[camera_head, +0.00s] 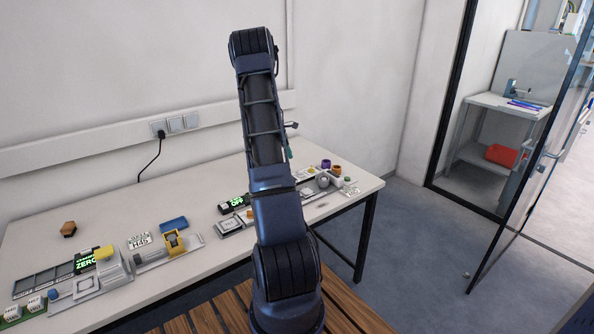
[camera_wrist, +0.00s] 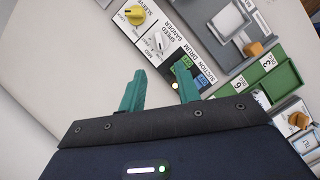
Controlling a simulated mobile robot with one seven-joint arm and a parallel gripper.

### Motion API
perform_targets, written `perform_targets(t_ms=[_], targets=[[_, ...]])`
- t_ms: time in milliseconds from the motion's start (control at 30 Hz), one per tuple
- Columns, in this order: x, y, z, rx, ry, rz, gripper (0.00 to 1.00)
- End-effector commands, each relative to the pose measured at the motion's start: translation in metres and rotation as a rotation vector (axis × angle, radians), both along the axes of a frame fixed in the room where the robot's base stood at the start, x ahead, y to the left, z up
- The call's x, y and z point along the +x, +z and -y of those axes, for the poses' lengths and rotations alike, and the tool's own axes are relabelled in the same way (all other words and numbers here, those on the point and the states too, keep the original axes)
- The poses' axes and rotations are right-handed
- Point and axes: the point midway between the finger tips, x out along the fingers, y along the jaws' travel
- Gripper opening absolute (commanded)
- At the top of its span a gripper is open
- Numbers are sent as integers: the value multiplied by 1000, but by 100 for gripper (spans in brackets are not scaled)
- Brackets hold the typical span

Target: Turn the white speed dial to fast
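The white speed dial (camera_wrist: 158,41) shows at the upper middle of the wrist view, on a white panel with a "SPEED" label. Its small scale marks and pointer setting are too blurred to read surely. My gripper (camera_wrist: 160,77) has two green fingers, which stand apart with nothing between them. The fingertips point toward the panel and appear just below the dial in the picture; I see no contact. In the head view my arm hides the panel around the dial, and I cannot make out the dial there.
A yellow knob (camera_wrist: 135,15) sits beside the dial. The table (camera_head: 190,190) also holds several devices at left. A glass door (camera_head: 530,150) stands at right.

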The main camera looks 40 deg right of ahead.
Motion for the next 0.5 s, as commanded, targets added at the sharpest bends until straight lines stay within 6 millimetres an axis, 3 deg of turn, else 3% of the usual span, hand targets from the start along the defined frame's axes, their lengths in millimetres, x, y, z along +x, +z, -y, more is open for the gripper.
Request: perform_targets(t_ms=[167,500], targets=[[-3,-15,5,1,0,-3,33],[-14,-68,24,1,-1,-2,33]])
